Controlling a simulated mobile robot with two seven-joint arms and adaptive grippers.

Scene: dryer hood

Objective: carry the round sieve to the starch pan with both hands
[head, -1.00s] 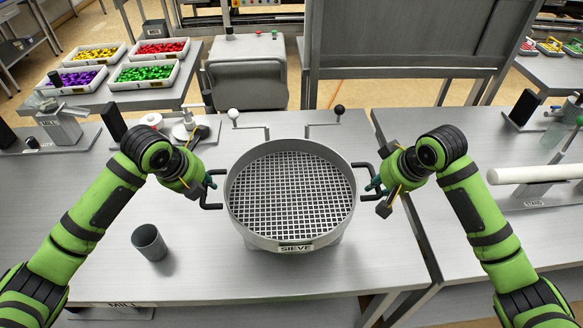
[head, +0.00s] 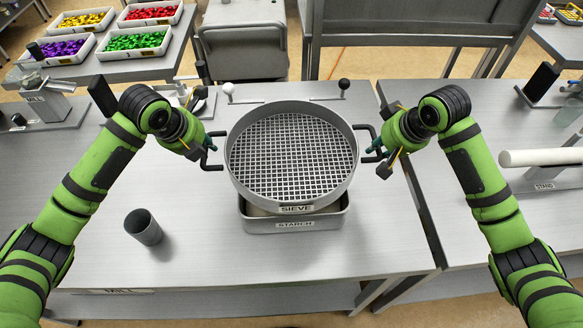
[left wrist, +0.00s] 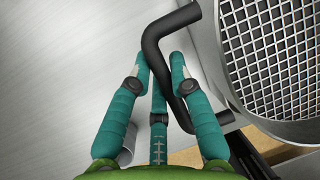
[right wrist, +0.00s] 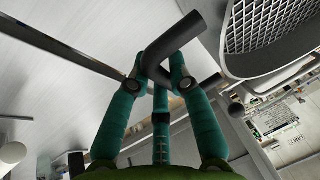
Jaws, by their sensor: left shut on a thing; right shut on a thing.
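The round sieve (head: 291,158), a grey metal ring with a square mesh and a SIEVE label, is held level between my grippers. The starch pan (head: 292,222), a grey pan labelled STARCH, stands on the table below the sieve. The sieve covers most of it, so its inside is mostly hidden; I cannot tell whether they touch. My left gripper (head: 209,147) is shut on the sieve's left black handle (left wrist: 168,60). My right gripper (head: 378,144) is shut on the right black handle (right wrist: 172,48).
A grey cup (head: 143,227) stands on the table at front left. Two small levers, with a white knob (head: 228,88) and a black knob (head: 344,84), stand behind the sieve. A white roll on a stand (head: 541,158) is at right.

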